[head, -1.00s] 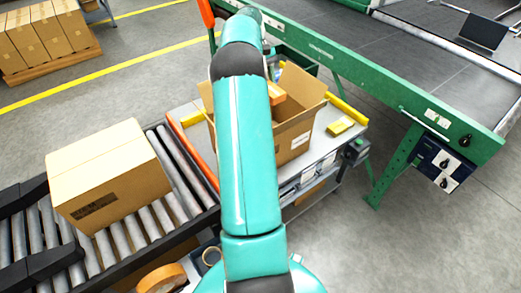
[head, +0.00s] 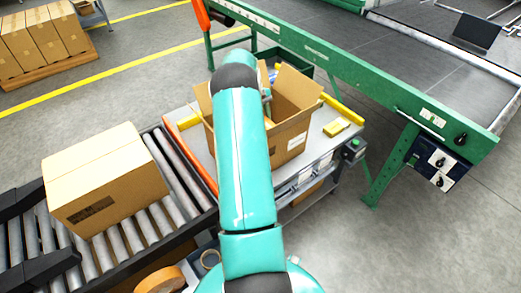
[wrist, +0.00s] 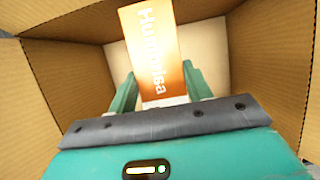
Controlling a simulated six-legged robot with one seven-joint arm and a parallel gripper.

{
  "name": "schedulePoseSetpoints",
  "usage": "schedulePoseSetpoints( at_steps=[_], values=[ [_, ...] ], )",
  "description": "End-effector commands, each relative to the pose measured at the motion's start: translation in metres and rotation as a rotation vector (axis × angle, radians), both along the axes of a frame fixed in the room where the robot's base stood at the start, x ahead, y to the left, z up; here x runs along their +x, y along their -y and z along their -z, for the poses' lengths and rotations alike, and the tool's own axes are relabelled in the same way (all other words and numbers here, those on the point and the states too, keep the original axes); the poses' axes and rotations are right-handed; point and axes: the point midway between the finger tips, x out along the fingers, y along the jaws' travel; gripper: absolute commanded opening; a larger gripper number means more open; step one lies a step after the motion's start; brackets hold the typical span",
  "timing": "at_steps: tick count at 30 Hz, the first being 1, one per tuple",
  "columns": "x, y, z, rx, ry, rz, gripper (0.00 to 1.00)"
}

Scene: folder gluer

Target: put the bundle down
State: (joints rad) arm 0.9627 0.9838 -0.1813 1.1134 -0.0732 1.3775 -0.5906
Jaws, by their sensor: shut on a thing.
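In the wrist view my gripper (wrist: 160,82) is shut on the bundle (wrist: 150,45), an orange and white printed pack held between the two green fingers. Both are inside the open cardboard box (wrist: 275,60), with its brown walls around them and a pale bottom beyond. I cannot tell whether the bundle touches the bottom. In the head view the open box (head: 291,142) stands on the packing table with its flaps up. My arm covers its left part, and the bundle is hidden there.
A closed carton (head: 105,180) sits on the roller conveyor (head: 185,180) at the left. A yellow block (head: 336,127) lies on the table right of the box. A green-framed belt conveyor (head: 340,65) runs behind. A tape roll (head: 160,279) is at the front.

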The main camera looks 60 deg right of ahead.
Motion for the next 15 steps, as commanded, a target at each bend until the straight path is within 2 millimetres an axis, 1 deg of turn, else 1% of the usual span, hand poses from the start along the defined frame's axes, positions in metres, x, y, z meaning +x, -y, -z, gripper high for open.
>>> schedulePoseSetpoints(
  at_steps=[1, 3, 12, 15],
  values=[
    [0.000, -0.001, 0.014, 0.003, -0.002, 0.000, 0.24],
    [0.000, -0.001, 0.031, 0.003, -0.001, 0.000, 0.24],
    [0.000, -0.001, 0.104, 0.003, -0.001, 0.000, 0.24],
    [0.000, 0.000, 0.123, 0.002, 0.000, -0.001, 0.24]
  ],
)
